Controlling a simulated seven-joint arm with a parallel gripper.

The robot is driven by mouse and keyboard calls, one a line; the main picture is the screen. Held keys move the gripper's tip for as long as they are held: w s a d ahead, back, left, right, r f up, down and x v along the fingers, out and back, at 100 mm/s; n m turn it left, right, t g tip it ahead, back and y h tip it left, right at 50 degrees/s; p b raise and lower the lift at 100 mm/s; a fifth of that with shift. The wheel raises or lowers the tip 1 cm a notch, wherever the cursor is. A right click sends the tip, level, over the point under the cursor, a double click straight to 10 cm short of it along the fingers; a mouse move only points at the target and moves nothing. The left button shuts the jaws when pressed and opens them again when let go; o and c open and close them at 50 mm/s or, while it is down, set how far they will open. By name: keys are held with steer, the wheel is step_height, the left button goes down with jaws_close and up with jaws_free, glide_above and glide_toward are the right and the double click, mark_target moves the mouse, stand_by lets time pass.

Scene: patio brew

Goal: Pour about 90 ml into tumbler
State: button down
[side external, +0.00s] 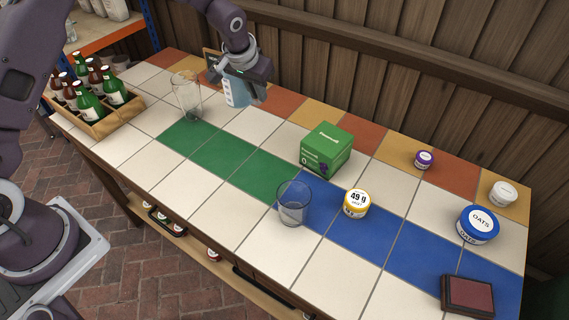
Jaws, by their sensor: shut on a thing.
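My gripper (245,82) is at the back of the tiled table, left of the middle, shut on a pale blue see-through jug (236,92). The jug looks close to upright; its contents and markings are too small to read. A clear tall glass (186,97) stands just left of the jug, apart from it. My wrist and fingers hide part of the jug's top.
A wooden crate of bottles (95,122) stands at the left end. A green box (326,149) and a yellow-lidded jar (356,204) stand near the tumbler. A purple jar (424,160), white jar (502,193), oats tub (478,225) and dark red block (467,296) are at right.

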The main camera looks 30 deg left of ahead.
steer(key=s+d+r+m, duration=0.1)
steer(key=s+d, duration=0.3)
steer(key=d, duration=0.8)
steer(key=s+d+r+m, duration=0.1)
steer(key=s+d, duration=0.2)
steer(key=d, duration=1)
steer(key=s+d+m+h, duration=0.1)
steer(key=s+d, duration=1.6)
step_height(320, 180, down, 13)
steer(key=shift+w+f, duration=0.1)
